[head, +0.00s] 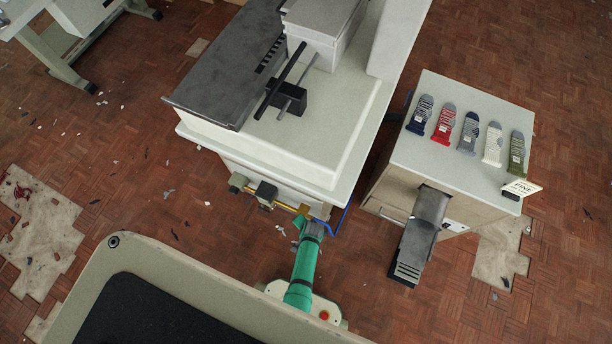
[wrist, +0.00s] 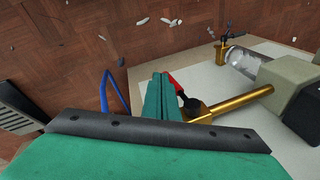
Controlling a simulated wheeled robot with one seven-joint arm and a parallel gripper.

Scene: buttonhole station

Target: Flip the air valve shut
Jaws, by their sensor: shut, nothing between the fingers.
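The air valve (wrist: 191,105) shows in the wrist view as a dark fitting at the near end of a brass pipe (wrist: 238,103), with a red lever (wrist: 176,82). My green gripper (wrist: 160,82) is shut and empty, close beside the red lever on its left. Whether they touch I cannot tell, and the fingers hide part of the lever. In the head view, my gripper (head: 300,222) is at the front of the white machine table, by the end of the brass pipe (head: 286,207). The red lever cannot be made out there.
A blue hose (wrist: 112,92) hangs just left of my fingers; it also shows in the head view (head: 344,217). Grey and black air units (head: 266,192) sit along the pipe. A cabinet (head: 460,120) with several socks stands at right. The tiled floor has scattered scraps.

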